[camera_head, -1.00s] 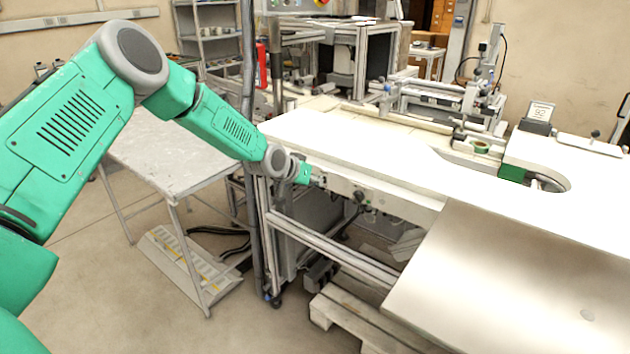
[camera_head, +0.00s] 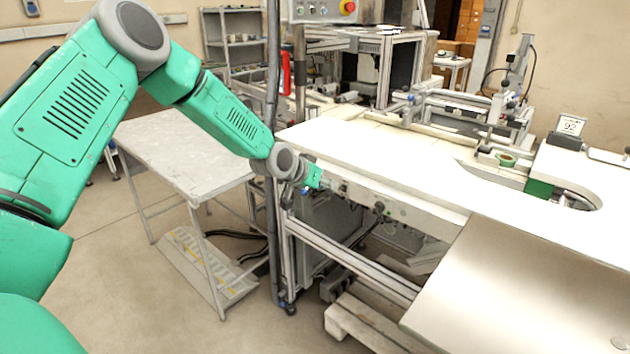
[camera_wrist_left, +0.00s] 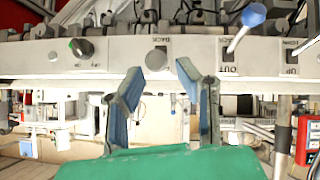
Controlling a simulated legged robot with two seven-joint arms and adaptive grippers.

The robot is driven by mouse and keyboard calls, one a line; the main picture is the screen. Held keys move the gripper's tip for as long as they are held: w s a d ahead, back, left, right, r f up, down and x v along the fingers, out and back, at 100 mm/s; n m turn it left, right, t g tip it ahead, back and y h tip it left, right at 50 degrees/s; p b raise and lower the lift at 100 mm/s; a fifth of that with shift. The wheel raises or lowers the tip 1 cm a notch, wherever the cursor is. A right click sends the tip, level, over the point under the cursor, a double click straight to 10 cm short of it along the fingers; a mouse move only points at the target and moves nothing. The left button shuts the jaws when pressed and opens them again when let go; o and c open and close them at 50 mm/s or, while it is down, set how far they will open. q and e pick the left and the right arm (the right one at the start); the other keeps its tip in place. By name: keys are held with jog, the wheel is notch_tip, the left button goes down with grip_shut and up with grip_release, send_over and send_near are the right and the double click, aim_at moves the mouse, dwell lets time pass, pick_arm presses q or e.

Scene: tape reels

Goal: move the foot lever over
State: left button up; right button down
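A light control panel (camera_wrist_left: 110,60) runs along the machine's front edge. In the left wrist view its labels are upside down. I see a lever with a pale blue knob (camera_wrist_left: 253,14) above the label OUT, and a short rounded grey knob (camera_wrist_left: 158,58) between my fingertips. I cannot tell which is the foot lever. My left gripper (camera_wrist_left: 160,75) is open, with blue-padded fingers spread to either side of the grey knob; contact is unclear. In the head view the left gripper (camera_head: 326,182) is small at the panel's left end. My right gripper is not in view.
A grey side table (camera_head: 185,155) stands left of the machine. The white machine top (camera_head: 390,155) lies just above the panel. A vertical post (camera_head: 272,150) stands close to my wrist.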

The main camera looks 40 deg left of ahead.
pick_arm(q)
jog(key=v, duration=0.6)
jog(key=shift+s, duration=0.2)
jog(key=shift+a, duration=0.15)
jog(key=s+d+f+g, duration=0.2)
jog(key=s+d+f, duration=0.4)
jog(key=s+f, duration=0.25)
jog(key=s+d+f+g, duration=0.2)
jog(key=s+d+f, duration=0.5)
jog(key=f, duration=0.2)
jog(key=s+d+f+g, duration=0.1)
jog(key=s+f, duration=0.2)
jog(key=s, duration=0.5)
jog(key=s+d+f+m+g+y+b, duration=0.1)
jog(key=s+f+g, duration=0.1)
jog(key=s, duration=0.6)
jog(key=s+d+f+g, duration=0.1)
jog(key=s+f, duration=0.3)
jog(key=s, duration=0.5)
jog(key=shift+d+g+y+b, duration=0.3)
jog(key=shift+g+b, duration=0.1)
jog(key=shift+g, duration=0.3)
